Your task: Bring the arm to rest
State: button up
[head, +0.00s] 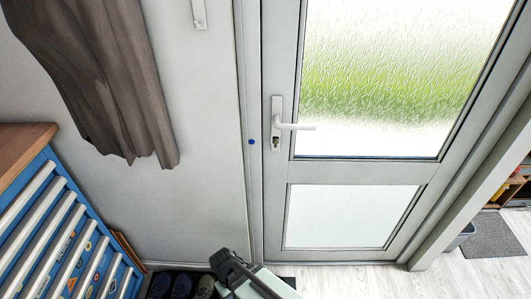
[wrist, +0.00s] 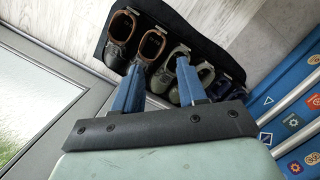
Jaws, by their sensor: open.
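My gripper (wrist: 161,64) shows in the wrist view with its two blue fingers spread apart and nothing between them. It points down toward shoes on the floor, which appear behind and beyond the fingertips. In the head view, a dark and pale green part of my arm shows at the bottom edge; the fingers cannot be made out there. The blue toolchest (head: 62,235) stands at the lower left of the head view, with stickers on its drawer fronts. It also shows at the right of the wrist view (wrist: 291,108).
Several shoes (wrist: 150,45) stand on a dark mat (wrist: 203,17) near my gripper. A closed grey-framed door (head: 276,218) with a white handle (head: 295,127) is ahead. A brown curtain (head: 105,75) hangs at the left. Pale wooden floor (head: 470,275) is clear at the lower right.

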jog(key=s+d+f+m+g, duration=0.2)
jog(key=s+d+f+m, duration=0.2)
jog(key=d, duration=1)
jog(key=s+d+f+m+g+y, duration=0.1)
jog(key=s+d+f+m+g, duration=0.2)
jog(key=s+d+f, duration=0.4)
jog(key=shift+d+m, duration=0.6)
jog(key=shift+d, duration=2.8)
